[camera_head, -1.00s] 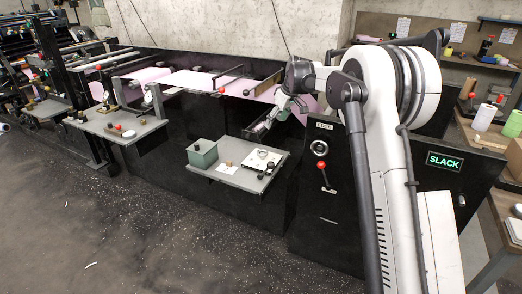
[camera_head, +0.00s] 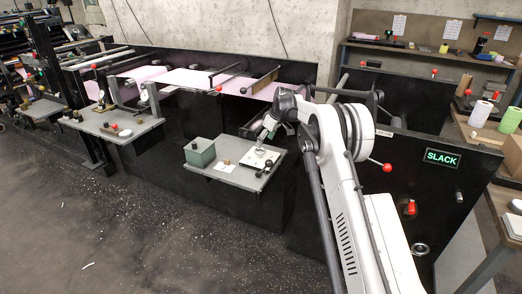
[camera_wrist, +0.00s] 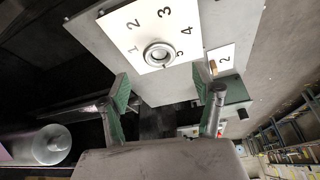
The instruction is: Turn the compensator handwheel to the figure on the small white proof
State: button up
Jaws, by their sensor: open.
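The compensator handwheel (camera_wrist: 158,55) is a round metal ring on a white dial plate (camera_wrist: 136,22) with black figures 1 to 5 around it. In the head view the dial plate (camera_head: 251,162) lies on a grey shelf. The small white proof (camera_wrist: 222,58) beside it bears the figure 2; it also shows in the head view (camera_head: 224,168). My gripper (camera_wrist: 165,95) is open and empty, its green-padded fingers apart. In the head view my gripper (camera_head: 268,129) hangs just behind and above the dial. I cannot tell the wheel's exact setting.
A green box (camera_head: 200,152) and a small brown cylinder (camera_head: 227,162) stand on the grey shelf (camera_head: 240,180) left of the dial. Pink web (camera_head: 190,78) runs behind. A panel on the right has a lit SLACK sign (camera_head: 442,159) and a red-knobbed lever (camera_head: 386,167).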

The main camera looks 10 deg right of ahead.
aim_at(260, 150)
jog(key=shift+x, duration=3.15)
jog(key=shift+c, duration=0.5)
jog(key=c, duration=1.1)
jog(key=shift+o, duration=0.2)
jog(key=shift+m+b, duration=0.3)
jog(key=shift+b, duration=0.1)
jog(key=m+h+b, duration=0.1)
jog(key=m, duration=0.1)
jog(key=m+t+h+b, duration=0.1)
jog(key=m, duration=0.2)
jog(key=shift+a+m, duration=0.2)
jog(key=shift+m, duration=0.1)
jog(key=m+h, duration=0.2)
jog(key=m, duration=0.3)
jog(key=shift+b, duration=0.4)
jog(key=shift+m, duration=0.4)
